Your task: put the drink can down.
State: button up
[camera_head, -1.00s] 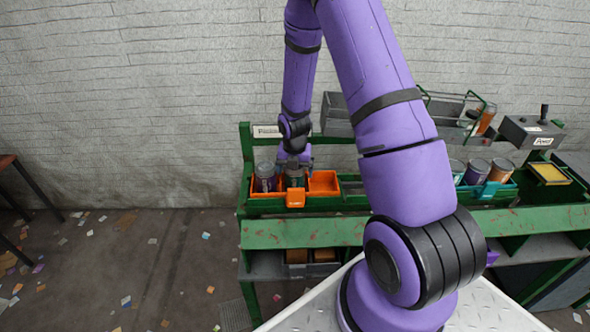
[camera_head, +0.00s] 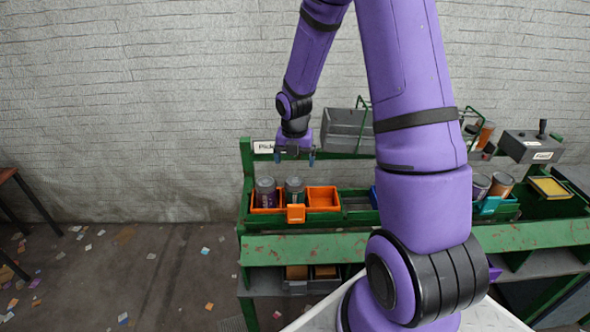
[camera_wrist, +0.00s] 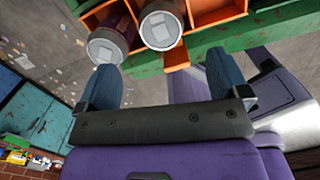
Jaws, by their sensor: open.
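My gripper (camera_head: 294,158) is open and empty, held above the orange tray (camera_head: 322,197) at the left end of the green bench. A grey-topped drink can (camera_head: 295,191) stands upright in the tray below my gripper, apart from the fingers. A second, darker can (camera_head: 265,193) stands upright just left of it. In the wrist view, the open fingers of my gripper (camera_wrist: 165,78) point toward the tray; the nearer-to-middle can (camera_wrist: 160,27) and the darker can (camera_wrist: 108,42) show their lids beyond them. The lower parts of both cans are hidden by the tray walls.
The tray's right compartment (camera_head: 323,192) looks empty. More cans (camera_head: 501,183) stand farther right on the green bench (camera_head: 280,244), partly behind my arm. A grey bin (camera_head: 347,128) and a control box (camera_head: 532,146) stand at the back.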

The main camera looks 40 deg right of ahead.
jog(key=shift+r, duration=0.65)
jog(key=s+a+r+m+t, duration=0.1)
jog(key=s+a+r+m, duration=0.25)
jog(key=r+m, duration=0.4)
jog(key=s+a+r+m+t, duration=0.1)
jog(key=s+a+r+m, duration=0.3)
jog(key=r, duration=0.7)
jog(key=s+a+r+m+t, duration=0.1)
jog(key=s+a+r+m, duration=0.1)
jog(key=s+r+m, duration=0.3)
jog(key=s+a+r+m+t, duration=0.1)
jog(key=s+a+r+m, duration=0.2)
jog(key=s+m, duration=0.7)
jog(key=s+r, duration=0.2)
jog(key=s, duration=0.1)
jog(key=shift+s+a+r+y, duration=0.15)
jog(key=shift+s+r+y, duration=0.05)
jog(key=shift+s+y, duration=0.2)
jog(key=shift+m, duration=0.25)
jog(key=shift+c, duration=0.3)
